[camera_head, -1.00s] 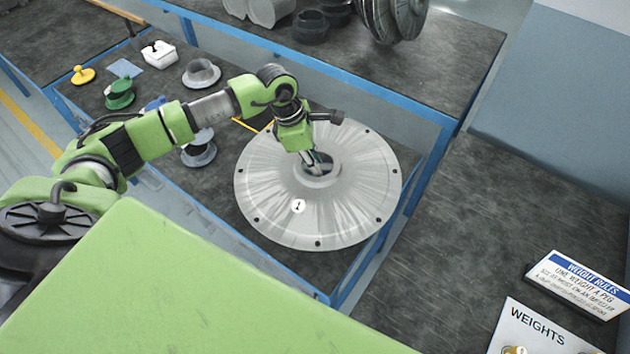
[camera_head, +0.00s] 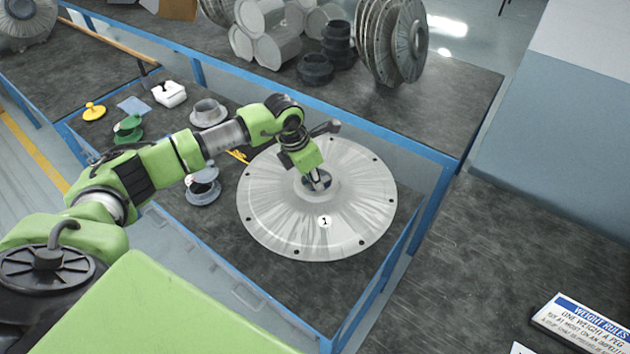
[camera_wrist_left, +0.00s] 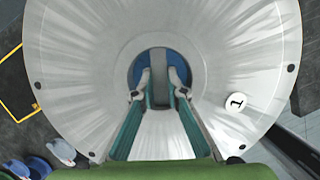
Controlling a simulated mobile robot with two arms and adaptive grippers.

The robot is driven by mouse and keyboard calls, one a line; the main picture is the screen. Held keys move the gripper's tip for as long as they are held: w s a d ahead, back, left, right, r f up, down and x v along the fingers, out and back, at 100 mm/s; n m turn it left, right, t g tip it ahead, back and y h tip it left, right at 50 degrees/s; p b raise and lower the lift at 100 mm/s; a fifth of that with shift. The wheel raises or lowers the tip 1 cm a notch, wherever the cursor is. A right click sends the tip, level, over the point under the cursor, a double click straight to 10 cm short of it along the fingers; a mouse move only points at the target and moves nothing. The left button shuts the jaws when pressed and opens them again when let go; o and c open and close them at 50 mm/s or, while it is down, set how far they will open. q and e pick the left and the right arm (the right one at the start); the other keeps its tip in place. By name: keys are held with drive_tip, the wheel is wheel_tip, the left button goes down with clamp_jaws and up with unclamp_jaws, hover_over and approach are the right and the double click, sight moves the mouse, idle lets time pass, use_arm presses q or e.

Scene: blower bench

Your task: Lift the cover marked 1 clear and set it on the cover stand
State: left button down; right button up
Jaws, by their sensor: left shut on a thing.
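The cover marked 1 (camera_head: 290,222) is a wide, shallow grey metal cone with holes around its rim and a white round label. It is over the dark blue-framed bench. My left gripper (camera_head: 318,183) reaches down into its hub from above. In the left wrist view both fingers (camera_wrist_left: 155,88) are shut on a grey bar across the hub of the cover (camera_wrist_left: 80,100), with blue behind it. The gap under the cover is hidden, so its height cannot be told. I cannot pick out the cover stand with certainty. My right gripper is not in view.
A yellow outline (camera_head: 238,155) shows beside the cover. Flanged grey parts (camera_head: 203,188), a green part (camera_head: 128,128), a yellow knob (camera_head: 94,111) and a white box (camera_head: 169,93) lie left. Discs (camera_head: 400,40) stand behind. The right bench (camera_head: 500,250) is mostly clear.

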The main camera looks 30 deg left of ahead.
use_arm(q)
drive_tip(key=shift+w+r, duration=0.15)
drive_tip(key=shift+r, duration=0.05)
drive_tip(key=shift+f+b, duration=0.55)
drive_tip(key=shift+b, duration=0.1)
wheel_tip(320, 180, down, 6)
drive_tip(key=b, duration=0.5)
drive_tip(key=shift+f, duration=0.1)
idle(0.3)
drive_tip(key=shift+d+f+b, duration=0.1)
drive_tip(key=shift+f+b, duration=0.7)
drive_tip(key=shift+b, duration=0.1)
idle(0.7)
